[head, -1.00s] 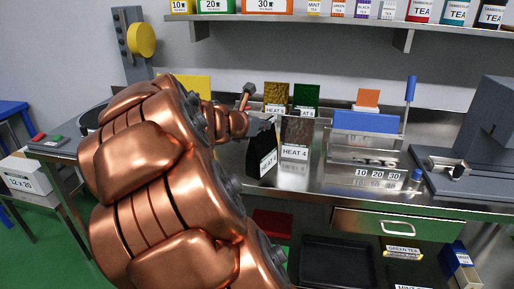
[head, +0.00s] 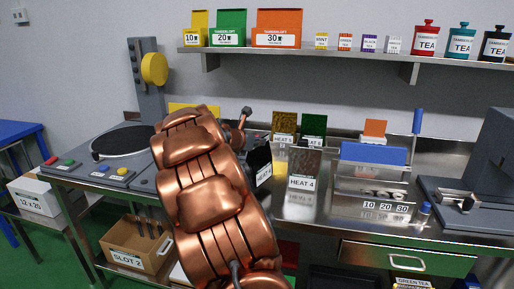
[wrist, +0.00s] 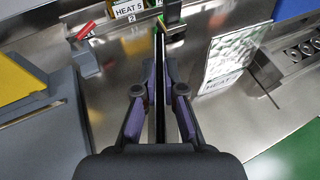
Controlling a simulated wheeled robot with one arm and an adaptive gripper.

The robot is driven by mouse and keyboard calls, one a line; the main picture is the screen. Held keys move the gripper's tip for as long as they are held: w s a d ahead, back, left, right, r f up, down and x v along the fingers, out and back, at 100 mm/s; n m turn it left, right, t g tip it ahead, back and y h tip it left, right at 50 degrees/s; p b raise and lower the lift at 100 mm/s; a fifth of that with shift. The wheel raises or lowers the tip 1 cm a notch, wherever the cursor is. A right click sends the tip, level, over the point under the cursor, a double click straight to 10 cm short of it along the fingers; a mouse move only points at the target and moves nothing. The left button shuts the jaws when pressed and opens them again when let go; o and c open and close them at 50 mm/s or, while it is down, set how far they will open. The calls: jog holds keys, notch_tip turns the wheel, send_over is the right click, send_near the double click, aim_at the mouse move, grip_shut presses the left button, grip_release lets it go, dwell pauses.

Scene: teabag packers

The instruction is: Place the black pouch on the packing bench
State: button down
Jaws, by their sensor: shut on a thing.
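The black pouch (head: 260,162) shows in the head view beside my copper arm, upright, with a white label low on its face. My gripper (wrist: 160,85) is shut on it in the wrist view, where the pouch (wrist: 159,50) is a thin dark strip seen edge-on between the purple-padded fingers. In the head view my arm hides most of the gripper. The steel bench (head: 318,217) lies below and around the pouch. I cannot tell whether the pouch's bottom touches it.
A blue-topped rack (head: 373,152) is farther right. A round-plated machine (head: 125,143) is on the left. A shelf (head: 340,47) runs above.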

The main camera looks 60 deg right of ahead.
jog(key=shift+w+d, duration=0.65)
jog(key=shift+w, duration=0.05)
jog(key=shift+f, duration=1.85)
jog(key=c, duration=1.2)
grip_release()
jog(key=shift+a, duration=0.1)
jog(key=v, duration=1.1)
jog(key=shift+a+r+b, duration=0.15)
jog(key=shift+a+b, duration=0.15)
jog(key=shift+a, duration=0.1)
